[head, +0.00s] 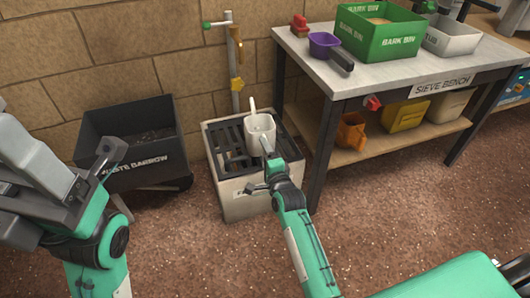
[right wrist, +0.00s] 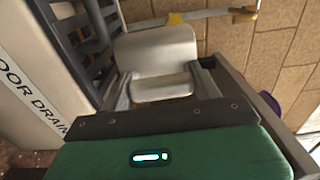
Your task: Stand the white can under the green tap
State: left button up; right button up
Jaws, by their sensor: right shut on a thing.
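The white can (head: 260,130), with a spout or handle sticking up, looks upright at the grate of the floor drain box (head: 228,195). I cannot tell whether it touches the grate. My right gripper (head: 268,152) is shut on the can from the near side. In the right wrist view the can (right wrist: 155,50) sits between the two fingers (right wrist: 163,88). The green tap (head: 207,25) is a green-tipped arm on the wall post, above and left of the can. My left gripper (head: 106,155) is in front of the barrow; its jaws are unclear.
A yellow star-shaped handle (head: 237,84) is lower on the post, close behind the can. The waste barrow (head: 130,145) stands left of the drain box. The sieve bench (head: 400,75), with bins and a purple scoop (head: 325,45), stands right. The floor in front is clear.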

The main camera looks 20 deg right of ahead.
jog(key=shift+f, duration=0.15)
jog(key=o, duration=1.1)
